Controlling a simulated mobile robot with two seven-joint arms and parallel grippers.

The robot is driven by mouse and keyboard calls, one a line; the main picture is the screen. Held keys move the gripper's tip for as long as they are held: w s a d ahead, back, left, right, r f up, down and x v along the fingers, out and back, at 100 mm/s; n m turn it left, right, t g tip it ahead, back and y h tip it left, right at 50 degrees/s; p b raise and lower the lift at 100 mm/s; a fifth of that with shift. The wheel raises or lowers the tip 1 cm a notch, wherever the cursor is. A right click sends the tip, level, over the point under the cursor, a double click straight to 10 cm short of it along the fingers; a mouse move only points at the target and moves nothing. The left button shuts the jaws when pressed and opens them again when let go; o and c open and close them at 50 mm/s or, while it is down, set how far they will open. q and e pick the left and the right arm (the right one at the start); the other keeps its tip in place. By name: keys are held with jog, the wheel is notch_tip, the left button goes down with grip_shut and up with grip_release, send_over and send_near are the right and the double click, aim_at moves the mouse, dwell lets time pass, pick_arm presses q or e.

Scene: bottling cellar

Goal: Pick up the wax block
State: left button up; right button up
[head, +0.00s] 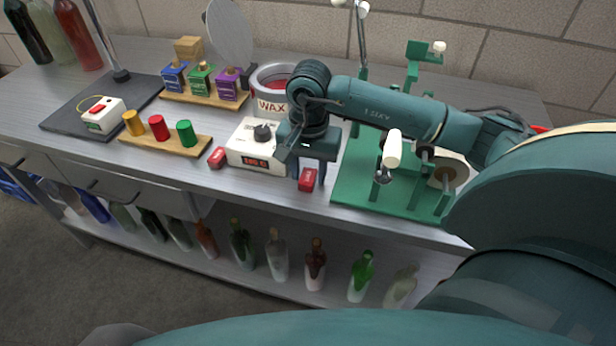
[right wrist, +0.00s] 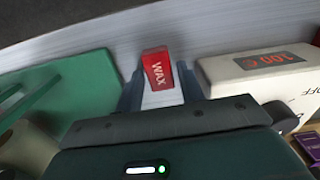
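A small red wax block (head: 308,179) lies on the steel bench near its front edge, to the right of the white heater box. In the right wrist view the wax block (right wrist: 157,70) shows the word WAX and sits at the fingertips, in line with the gap. My right gripper (head: 308,176) points down over this block, its fingers apart on either side. I cannot tell whether a finger touches it. A second small red block (head: 217,157) lies left of the heater box. My left gripper is not in view.
The white heater box (head: 250,146) with a dial and red display stands left of my gripper, below the wax pot (head: 270,103). A green bottling stand (head: 350,190) is close on the right.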

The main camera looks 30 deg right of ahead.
jog(key=c, duration=0.7)
notch_tip(320, 180, up, 10)
jog(key=shift+r+b, duration=0.1)
jog(key=shift+b, duration=0.2)
